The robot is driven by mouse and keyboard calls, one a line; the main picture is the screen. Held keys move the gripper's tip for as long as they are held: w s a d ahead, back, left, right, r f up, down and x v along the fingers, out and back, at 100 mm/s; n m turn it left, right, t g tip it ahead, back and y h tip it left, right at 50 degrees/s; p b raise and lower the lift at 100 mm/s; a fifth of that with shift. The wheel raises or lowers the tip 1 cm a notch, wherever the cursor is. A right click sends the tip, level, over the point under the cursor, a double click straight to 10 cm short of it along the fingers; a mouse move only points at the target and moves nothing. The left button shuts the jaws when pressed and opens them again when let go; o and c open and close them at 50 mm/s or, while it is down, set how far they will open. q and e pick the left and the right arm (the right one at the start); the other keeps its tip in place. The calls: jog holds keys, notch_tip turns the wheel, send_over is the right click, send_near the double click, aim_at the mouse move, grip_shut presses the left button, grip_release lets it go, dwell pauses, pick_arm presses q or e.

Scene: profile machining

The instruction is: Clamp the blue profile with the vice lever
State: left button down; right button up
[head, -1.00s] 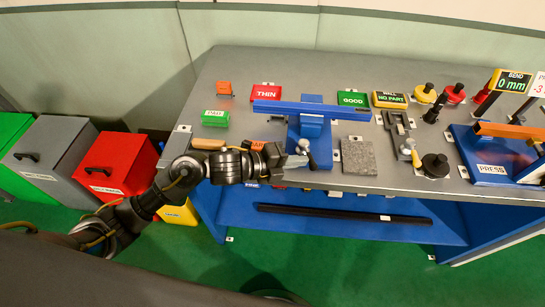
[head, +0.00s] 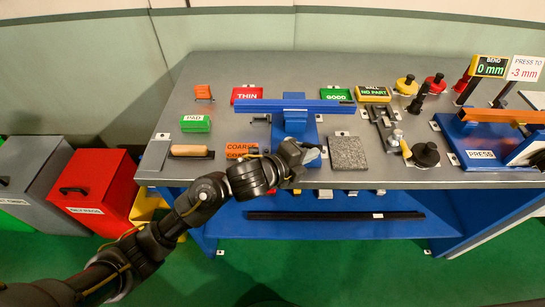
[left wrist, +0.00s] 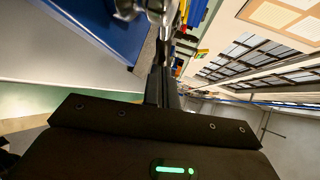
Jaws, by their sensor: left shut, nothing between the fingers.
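The long blue profile (head: 335,107) lies across the blue vice (head: 294,121), its right end reaching well past the vice. The vice lever is at the vice's front, mostly hidden by my left gripper; a pale part of it (head: 311,156) shows at the fingertips. My left gripper (head: 303,152) is shut, with nothing between its fingers, right at the lever. In the left wrist view, the dark fingers (left wrist: 160,88) point up towards a shiny metal part of the vice. Whether they touch the lever I cannot tell. My right gripper is out of view.
A grey stone block (head: 348,152) lies close right of the lever. A wooden-handled tool (head: 190,152) and orange COARSE blocks (head: 240,150) are to the left. The THIN tray (head: 246,95) and GOOD tray (head: 336,94) are behind. The PRESS station (head: 482,155) stands right.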

pick_arm(q)
jog(key=shift+w+d, duration=0.55)
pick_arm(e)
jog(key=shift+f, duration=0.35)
pick_arm(q)
jog(key=shift+w, duration=0.1)
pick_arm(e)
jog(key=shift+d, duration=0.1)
pick_arm(q)
jog(key=shift+s, duration=0.45)
jog(key=s, duration=0.3)
jog(key=shift+a, duration=0.3)
jog(key=s+a+r+b, duration=0.1)
jog(key=s+r+b, duration=0.1)
jog(key=s, duration=0.7)
jog(key=shift+s+r, duration=0.3)
jog(key=shift+r, duration=0.2)
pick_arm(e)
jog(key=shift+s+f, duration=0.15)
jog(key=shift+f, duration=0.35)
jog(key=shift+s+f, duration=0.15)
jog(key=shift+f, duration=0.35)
